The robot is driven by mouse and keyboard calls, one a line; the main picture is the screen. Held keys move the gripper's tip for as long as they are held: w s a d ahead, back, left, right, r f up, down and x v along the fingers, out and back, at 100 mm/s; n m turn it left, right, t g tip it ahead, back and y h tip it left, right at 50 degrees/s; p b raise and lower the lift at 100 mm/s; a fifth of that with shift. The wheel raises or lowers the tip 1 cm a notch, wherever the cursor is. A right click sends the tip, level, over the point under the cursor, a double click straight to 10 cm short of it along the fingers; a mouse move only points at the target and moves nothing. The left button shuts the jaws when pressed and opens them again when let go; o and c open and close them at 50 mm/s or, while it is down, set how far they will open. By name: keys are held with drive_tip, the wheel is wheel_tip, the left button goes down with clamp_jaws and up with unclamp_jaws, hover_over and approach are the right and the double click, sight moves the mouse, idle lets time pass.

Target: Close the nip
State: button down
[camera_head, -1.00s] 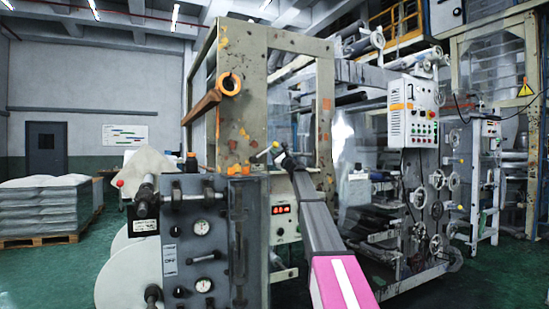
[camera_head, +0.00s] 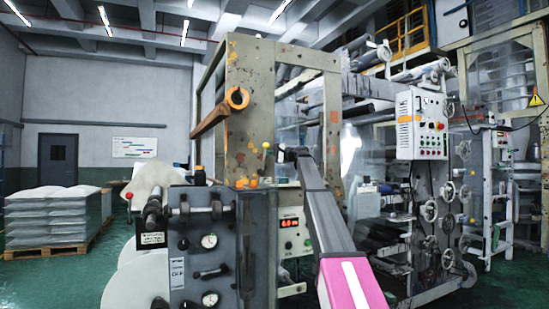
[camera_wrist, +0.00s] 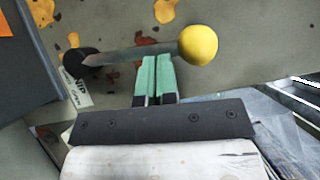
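The nip lever (camera_wrist: 130,54) is a thin metal bar with a yellow ball knob (camera_wrist: 198,45) at one end and a black hub (camera_wrist: 80,62) at the other. A label reading NIP (camera_wrist: 77,90) is beside the hub. In the head view the yellow knob (camera_head: 266,146) stands up on the machine frame, left of my arm's end. My gripper (camera_wrist: 152,62) has green fingers pressed together with only a thin line between them. Their tips meet the lever's side near the knob; I cannot tell whether they touch. In the head view the fingers are too small to make out.
A grey gauge cabinet (camera_head: 205,245) with a white roll stands in front at left. An orange-ended roller bar (camera_head: 237,98) juts from the frame above. A control box (camera_head: 420,125) and handwheels are at right. Pallet sacks (camera_head: 55,220) are far left, with green floor between.

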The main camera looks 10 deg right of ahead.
drive_tip(key=shift+s+a+r, duration=0.2)
drive_tip(key=shift+a, duration=0.4)
idle(0.3)
